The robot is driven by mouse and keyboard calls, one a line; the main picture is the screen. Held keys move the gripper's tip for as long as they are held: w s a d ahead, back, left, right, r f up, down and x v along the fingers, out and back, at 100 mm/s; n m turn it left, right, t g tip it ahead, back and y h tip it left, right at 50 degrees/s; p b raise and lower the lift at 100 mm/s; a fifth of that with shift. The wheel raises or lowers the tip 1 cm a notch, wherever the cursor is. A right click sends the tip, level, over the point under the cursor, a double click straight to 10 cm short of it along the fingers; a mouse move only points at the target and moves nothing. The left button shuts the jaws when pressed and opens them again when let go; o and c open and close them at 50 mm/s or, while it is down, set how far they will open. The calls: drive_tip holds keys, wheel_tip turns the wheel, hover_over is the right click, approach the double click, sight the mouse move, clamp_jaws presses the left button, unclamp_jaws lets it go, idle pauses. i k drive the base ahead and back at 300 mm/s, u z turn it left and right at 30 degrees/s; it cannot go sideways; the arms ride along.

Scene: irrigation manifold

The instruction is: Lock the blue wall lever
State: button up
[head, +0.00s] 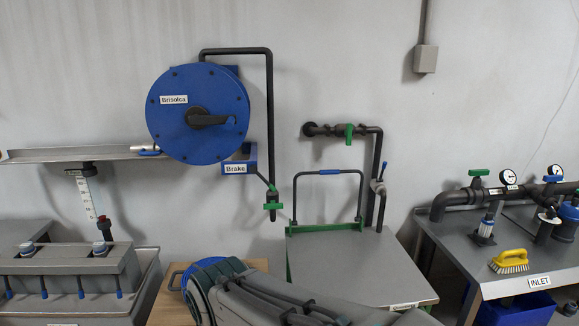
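A small lever with a blue handle (384,168) stands on a grey fitting on the dark wall pipe (377,205), right of centre. Its handle points up and leans slightly right. A blue box labelled "Brake" (241,160) is on the wall below a blue reel labelled "Brisolca" (198,113). A thin dark rod runs from the box down to a green-handled valve (272,197). I cannot tell from this view whether the blue lever is locked. My gripper is not in view.
A grey-topped stand (355,268) with a blue-gripped hoop handle (329,172) is below the lever. A metal bench (470,262) with pipes, gauges and a yellow brush (510,261) is at right. A wall shelf (70,154) and a grey trough (75,300) are at left.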

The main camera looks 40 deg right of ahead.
sight(385, 164)
drive_tip(key=z, duration=1.85)
